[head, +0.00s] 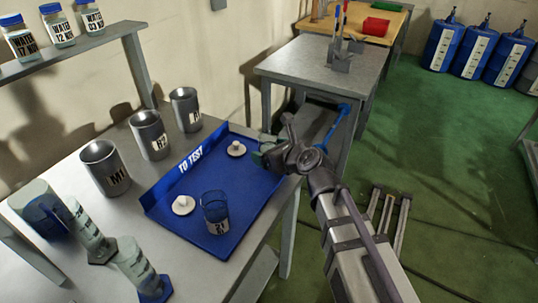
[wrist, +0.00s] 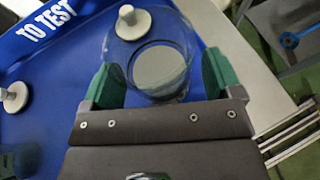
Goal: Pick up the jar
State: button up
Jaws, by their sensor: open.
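A clear round glass jar (wrist: 160,68) with a pale grey disc showing at its base stands between my gripper's green fingers in the wrist view. My gripper (wrist: 165,80) is open around it, one finger on each side; I cannot tell whether they touch the glass. In the head view my gripper (head: 268,156) is at the right edge of the blue TO TEST tray (head: 188,172) and mostly hides this jar. A second glass jar (head: 215,213) with a white label stands upright near the tray's front, apart from my gripper.
Two white knobbed lids (head: 236,149) (head: 183,205) lie on the tray. Metal beakers (head: 150,135) stand left of it. A shelf (head: 75,48) carries WATER jars. A grey table (head: 325,66) stands beyond, with blue drums (head: 480,52) behind.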

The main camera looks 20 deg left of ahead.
jog(key=shift+w+a+f, duration=0.3)
jog(key=shift+s+r, duration=0.1)
jog(key=shift+r, duration=0.05)
jog(key=c, duration=1.1)
notch_tip(320, 180, up, 10)
jog(key=p, duration=1)
